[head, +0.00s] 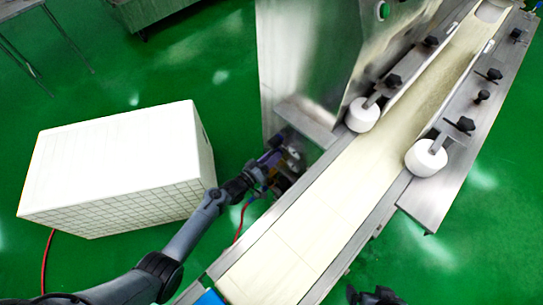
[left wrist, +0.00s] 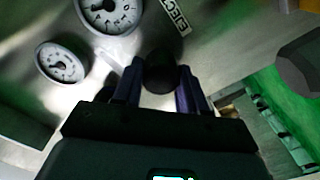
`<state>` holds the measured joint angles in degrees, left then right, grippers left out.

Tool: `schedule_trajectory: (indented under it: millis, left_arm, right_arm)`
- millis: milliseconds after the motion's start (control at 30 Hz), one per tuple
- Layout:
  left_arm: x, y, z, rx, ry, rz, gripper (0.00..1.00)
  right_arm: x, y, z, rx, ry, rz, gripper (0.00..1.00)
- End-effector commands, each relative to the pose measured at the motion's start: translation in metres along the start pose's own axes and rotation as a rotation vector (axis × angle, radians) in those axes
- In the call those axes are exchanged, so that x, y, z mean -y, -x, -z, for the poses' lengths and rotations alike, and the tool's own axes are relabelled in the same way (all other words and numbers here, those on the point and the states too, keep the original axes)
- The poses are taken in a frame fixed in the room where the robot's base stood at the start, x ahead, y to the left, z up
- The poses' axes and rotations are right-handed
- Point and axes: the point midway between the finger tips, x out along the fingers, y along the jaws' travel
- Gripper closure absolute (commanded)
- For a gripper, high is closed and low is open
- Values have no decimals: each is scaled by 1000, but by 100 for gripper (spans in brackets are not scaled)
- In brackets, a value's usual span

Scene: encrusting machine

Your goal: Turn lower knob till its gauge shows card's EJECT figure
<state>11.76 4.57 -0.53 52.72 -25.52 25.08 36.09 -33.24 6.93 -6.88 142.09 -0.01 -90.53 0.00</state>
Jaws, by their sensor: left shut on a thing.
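My left gripper (head: 275,160) reaches the side of the machine below the conveyor. In the left wrist view its two fingers (left wrist: 160,88) are shut on a round black knob (left wrist: 160,72) on the metal panel. One white dial gauge (left wrist: 110,14) is cut by the top edge; a smaller gauge (left wrist: 62,62) sits to its left. A white label (left wrist: 176,16) with partly cut letters like "EJEC" is beside the larger gauge. The needle readings are too small to tell. No card with a figure can be read. A dark part of my right gripper (head: 375,296) shows at the bottom edge; its jaws are unclear.
The pale conveyor belt (head: 325,215) runs diagonally past my left arm, with white rollers (head: 426,158) and black clamp knobs (head: 466,124) along it. A big white box (head: 120,160) stands on the green floor at left. Red and blue hoses hang near my left gripper.

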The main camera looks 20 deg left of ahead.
Motion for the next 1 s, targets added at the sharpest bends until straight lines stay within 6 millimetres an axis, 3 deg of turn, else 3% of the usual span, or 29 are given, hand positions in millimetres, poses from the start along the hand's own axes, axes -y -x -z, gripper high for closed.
schedule_trajectory:
  millis: [600,1000]
  left_arm:
    - [1,-1,2,-3,553,-3,89]
    - [2,-1,1,-2,737,-4,89]
  right_arm:
    - [-1,13,4,0,2,-1,0]
    - [1,15,5,-1,-5,4,0]
